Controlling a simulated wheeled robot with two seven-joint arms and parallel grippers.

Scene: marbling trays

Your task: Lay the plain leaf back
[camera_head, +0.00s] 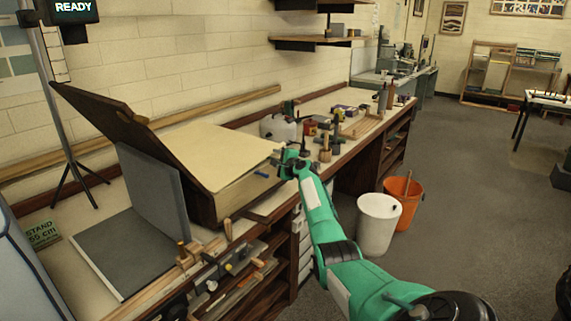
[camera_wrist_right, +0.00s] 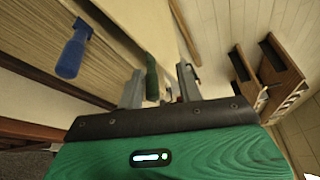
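A thick block of pages (camera_head: 240,195) sits on the bench with a plain cream leaf (camera_head: 215,152) on top. A brown cover-like board (camera_head: 125,125) slants up at its left. My right gripper (camera_head: 290,162) is at the right edge of the leaf. In the right wrist view my right gripper (camera_wrist_right: 160,88) has its two fingers apart. A slim green tab (camera_wrist_right: 151,75) stands between them, with a visible gap to the right finger. A blue tab (camera_wrist_right: 72,50) sticks out of the page edges; it also shows in the head view (camera_head: 262,174). My left gripper is not in view.
Grey boards (camera_head: 125,252), one flat and one upright, stand left of the block beside a green sign (camera_head: 42,234). Small tools and a white container (camera_head: 278,128) lie further along the bench. A white bin (camera_head: 377,225) and orange bucket (camera_head: 405,195) stand on the floor.

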